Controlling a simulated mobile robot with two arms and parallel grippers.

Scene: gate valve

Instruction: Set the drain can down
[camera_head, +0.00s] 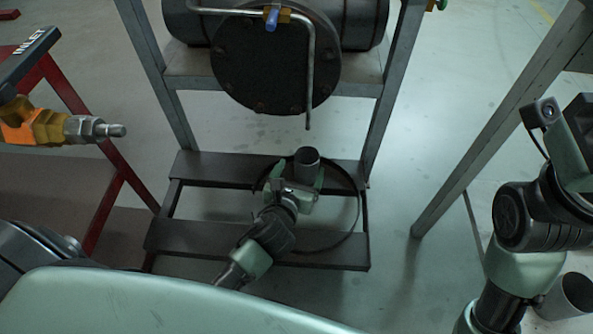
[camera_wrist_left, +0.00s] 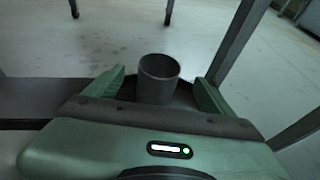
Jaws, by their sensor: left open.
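The drain can (camera_head: 307,163) is a small dark grey open-topped cylinder. It stands upright at the low shelf of the frame, below the end of the bent drain pipe (camera_head: 309,90). My left gripper (camera_head: 298,174) is open, with one finger on each side of the can. In the left wrist view the can (camera_wrist_left: 159,75) stands between the two green fingers, with gaps visible at both sides. Its base is hidden behind the gripper body. My right arm shows at the right edge, but its fingers are not clear.
A dark round ring or tray rim (camera_head: 358,200) surrounds the can area on the slatted shelf (camera_head: 210,168). The frame's grey legs (camera_head: 160,80) rise on both sides. A red stand with an orange valve (camera_head: 45,128) is at left. Another grey cylinder (camera_head: 568,297) is at lower right.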

